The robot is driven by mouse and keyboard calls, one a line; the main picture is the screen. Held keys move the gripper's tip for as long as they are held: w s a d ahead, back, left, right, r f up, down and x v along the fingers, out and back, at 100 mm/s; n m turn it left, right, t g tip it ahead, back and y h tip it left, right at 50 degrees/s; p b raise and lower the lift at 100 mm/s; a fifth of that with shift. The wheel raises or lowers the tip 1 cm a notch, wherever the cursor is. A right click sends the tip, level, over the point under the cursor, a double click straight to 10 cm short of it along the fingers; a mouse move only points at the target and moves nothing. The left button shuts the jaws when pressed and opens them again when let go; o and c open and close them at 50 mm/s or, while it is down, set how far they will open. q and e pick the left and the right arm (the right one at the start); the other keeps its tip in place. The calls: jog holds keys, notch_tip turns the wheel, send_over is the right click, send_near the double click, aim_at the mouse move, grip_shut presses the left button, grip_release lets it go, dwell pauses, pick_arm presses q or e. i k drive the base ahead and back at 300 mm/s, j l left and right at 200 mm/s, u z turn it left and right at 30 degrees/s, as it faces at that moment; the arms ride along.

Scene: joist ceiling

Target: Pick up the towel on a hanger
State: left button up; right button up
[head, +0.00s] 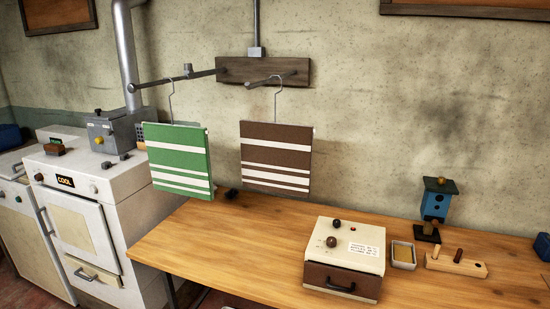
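A green towel with white stripes (180,160) hangs on a thin wire hanger (172,103) from a dark rod (175,79) on the left. A brown towel with white stripes (276,160) hangs on a second hanger (277,100) from a shorter rod (271,79), to the right of the green one. Both rods come from a wooden wall board (262,71). Both towels hang flat and upright in front of the wall, by the back left of the wooden table. Neither of my grippers shows in the head view.
A white stove (85,215) stands left. The table's left front is clear.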

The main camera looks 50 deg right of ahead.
aim_at(277, 157)
jog(key=l+z, duration=0.1)
jog(key=z, duration=2.15)
jog(key=i+j+z, duration=0.3)
jog(key=z, duration=0.15)
jog(key=i+j+z, duration=0.4)
jog(key=i+j, duration=0.2)
jog(key=j, duration=0.15)
jog(key=i+j+z, duration=0.1)
jog(key=j, duration=0.25)
jog(key=i+j, duration=0.3)
jog(key=j+z, duration=0.05)
jog(key=j, duration=0.05)
